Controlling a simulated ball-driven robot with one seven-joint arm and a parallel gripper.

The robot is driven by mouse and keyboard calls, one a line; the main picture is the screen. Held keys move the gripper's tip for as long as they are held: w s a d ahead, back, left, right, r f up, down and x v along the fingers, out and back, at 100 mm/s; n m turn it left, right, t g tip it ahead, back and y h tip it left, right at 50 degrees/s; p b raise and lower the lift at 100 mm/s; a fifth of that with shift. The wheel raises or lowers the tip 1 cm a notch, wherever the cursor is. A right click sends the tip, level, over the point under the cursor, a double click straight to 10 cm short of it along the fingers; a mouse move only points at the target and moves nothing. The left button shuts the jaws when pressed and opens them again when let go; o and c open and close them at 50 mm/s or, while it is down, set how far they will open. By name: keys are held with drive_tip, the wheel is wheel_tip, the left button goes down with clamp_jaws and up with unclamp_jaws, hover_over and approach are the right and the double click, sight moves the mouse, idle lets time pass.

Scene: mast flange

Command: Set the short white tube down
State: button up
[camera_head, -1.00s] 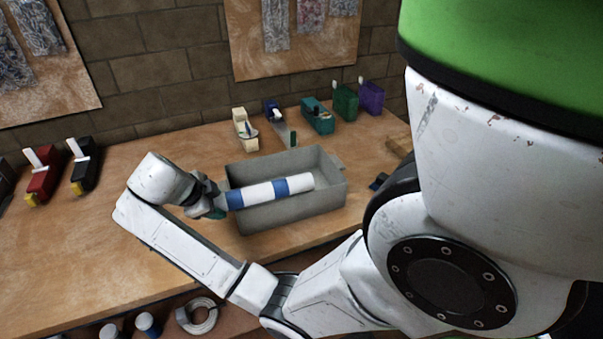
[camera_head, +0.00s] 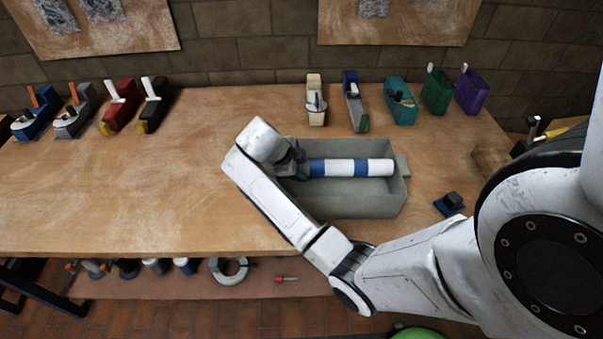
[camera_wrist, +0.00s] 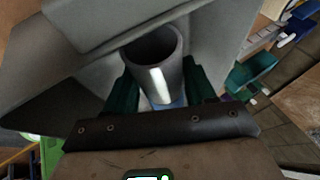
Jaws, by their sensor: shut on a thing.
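The short white tube (camera_head: 338,168) has blue bands and lies roughly level, above or inside the grey bin (camera_head: 350,204). Whether it touches the bin floor I cannot tell. My gripper (camera_head: 296,166) is shut on the tube's left end, at the bin's left side. In the wrist view the tube's open round end (camera_wrist: 155,58) faces the camera, between my green gripper fingers (camera_wrist: 160,90). The grey bin's walls (camera_wrist: 60,75) fill the area behind it.
The wooden bench (camera_head: 150,190) is widely clear left of the bin. Several coloured holders line the back, including a purple one (camera_head: 471,92) and a green one (camera_head: 437,92). A small blue and black item (camera_head: 450,203) sits right of the bin. A ring (camera_head: 229,269) lies on the shelf below.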

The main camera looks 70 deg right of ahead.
wheel_tip(320, 180, down, 3)
drive_tip(key=shift+f, duration=0.2)
drive_tip(key=shift+a+f, duration=0.1)
drive_tip(key=shift+f, duration=0.05)
drive_tip(key=shift+f+b, duration=0.3)
drive_tip(key=shift+f, duration=0.05)
drive_tip(key=shift+f, duration=0.15)
drive_tip(key=o, duration=1.2)
